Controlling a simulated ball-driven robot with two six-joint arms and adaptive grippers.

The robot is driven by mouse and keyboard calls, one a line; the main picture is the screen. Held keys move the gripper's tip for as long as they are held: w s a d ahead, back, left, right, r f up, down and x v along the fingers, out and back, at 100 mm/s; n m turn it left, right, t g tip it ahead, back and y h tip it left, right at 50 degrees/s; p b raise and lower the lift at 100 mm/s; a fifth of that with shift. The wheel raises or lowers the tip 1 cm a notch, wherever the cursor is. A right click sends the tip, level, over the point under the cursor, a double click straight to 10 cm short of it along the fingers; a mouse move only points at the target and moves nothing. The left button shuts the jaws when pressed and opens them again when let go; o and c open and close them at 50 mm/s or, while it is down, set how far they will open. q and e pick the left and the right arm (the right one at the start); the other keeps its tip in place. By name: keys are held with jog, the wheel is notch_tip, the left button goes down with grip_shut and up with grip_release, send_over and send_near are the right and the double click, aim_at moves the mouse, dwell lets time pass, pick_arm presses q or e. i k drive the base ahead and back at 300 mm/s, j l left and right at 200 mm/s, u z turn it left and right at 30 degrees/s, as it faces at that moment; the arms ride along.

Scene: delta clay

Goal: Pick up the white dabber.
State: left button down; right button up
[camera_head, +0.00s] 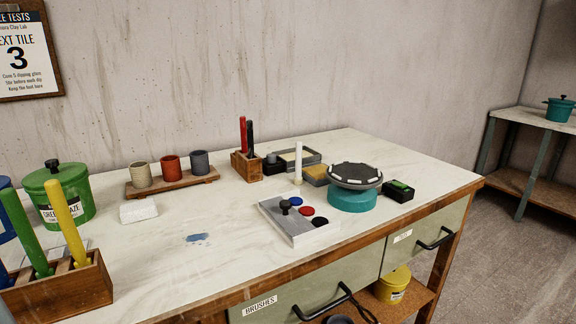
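The white dabber (298,160) appears as a slim white stick with a tan lower end. It stands upright near the middle of the worktable (165,265), just behind the white tray (312,241) of colours. I cannot tell what holds it up at its base. Neither of my grippers is in view.
A turntable with a teal base (352,198) stands right of the dabber. A wooden holder (247,166) with red and black sticks stands left of it. Three cups on a wooden rack (172,187) and a white block (138,210) are farther left. The table's front middle is clear.

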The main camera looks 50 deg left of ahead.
aim_at(298, 179)
jog(key=u, duration=1.5)
jog(key=l+z, duration=0.2)
jog(key=l, duration=0.35)
jog(key=i+l+z, duration=0.15)
jog(key=l, duration=0.4)
jog(key=k, duration=0.05)
